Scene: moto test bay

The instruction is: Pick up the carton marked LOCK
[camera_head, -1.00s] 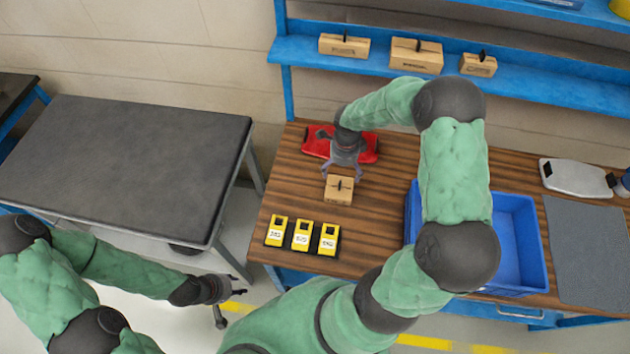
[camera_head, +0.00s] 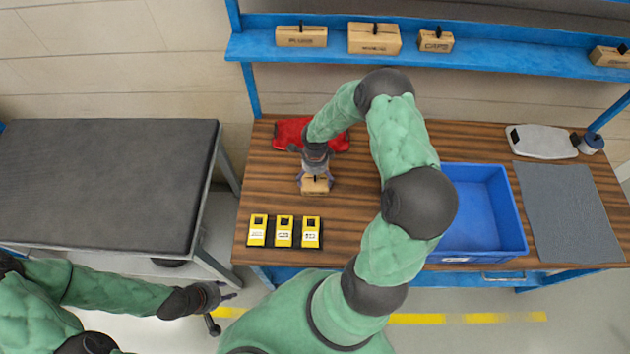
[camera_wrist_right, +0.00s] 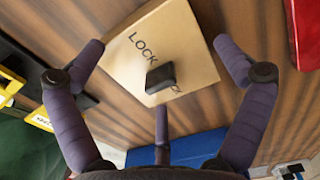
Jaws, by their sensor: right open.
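The tan carton marked LOCK (camera_wrist_right: 185,40) has a black knob on its top face. In the head view the carton (camera_head: 315,188) stands on the wooden bench, partly hidden by my right gripper (camera_head: 316,180). In the right wrist view my right gripper (camera_wrist_right: 160,50) is open, its purple fingers spread around the carton with the knob between them. I see gaps between fingers and carton there. My left gripper (camera_head: 218,296) hangs low at the lower left, away from the bench; its finger opening is unclear.
Several yellow labelled units (camera_head: 284,231) stand in front of the carton. A red item (camera_head: 290,132) lies behind it. A blue bin (camera_head: 485,215) and a grey mat (camera_head: 568,212) are to the right. More cartons sit on the blue shelf (camera_head: 480,58). The dark table (camera_head: 100,180) is clear.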

